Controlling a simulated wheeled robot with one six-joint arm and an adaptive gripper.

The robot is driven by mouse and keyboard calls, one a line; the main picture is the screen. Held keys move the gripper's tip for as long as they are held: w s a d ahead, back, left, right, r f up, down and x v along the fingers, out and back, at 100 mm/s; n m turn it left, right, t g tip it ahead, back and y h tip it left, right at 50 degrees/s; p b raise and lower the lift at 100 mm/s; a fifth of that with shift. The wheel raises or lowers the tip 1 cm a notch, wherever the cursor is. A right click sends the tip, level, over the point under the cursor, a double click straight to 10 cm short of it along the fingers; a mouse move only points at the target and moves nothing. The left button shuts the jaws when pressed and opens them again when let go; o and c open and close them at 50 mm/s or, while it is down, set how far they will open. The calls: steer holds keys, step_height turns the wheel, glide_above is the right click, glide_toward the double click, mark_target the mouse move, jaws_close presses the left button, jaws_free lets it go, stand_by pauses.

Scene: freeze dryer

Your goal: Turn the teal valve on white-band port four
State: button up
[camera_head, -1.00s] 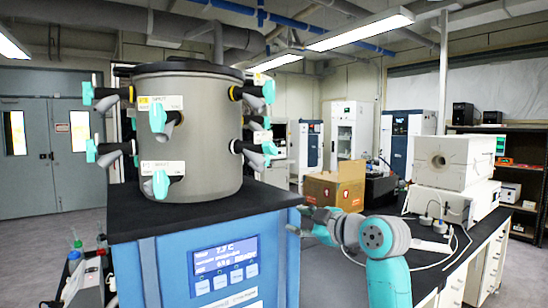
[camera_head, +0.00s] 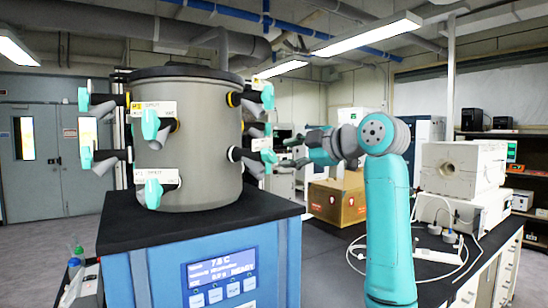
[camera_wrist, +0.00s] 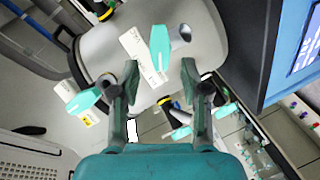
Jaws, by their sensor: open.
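The grey drum (camera_head: 205,110) carries teal valves on ports in an upper and a lower row. Upper ports at the left and right show yellow bands, and the lower right port shows a white band. That lower right port's teal valve (camera_head: 268,158) is beside my gripper (camera_head: 287,152), which is raised at its right. In the wrist view my gripper (camera_wrist: 160,73) is open and empty, with a teal valve (camera_wrist: 159,50) on a labelled port showing between and beyond the fingers. The label numbers are too small to read, so I cannot tell which port is four.
The drum stands on a black top (camera_head: 130,228) over a blue cabinet (camera_head: 155,270) with a lit display. Other teal valves (camera_head: 152,125) stick out around the drum. A cardboard box (camera_head: 338,200) and a white furnace (camera_head: 460,170) sit on the right bench.

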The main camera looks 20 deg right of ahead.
mark_target(273, 156)
steer(key=shift+x, duration=3.1)
jaws_close()
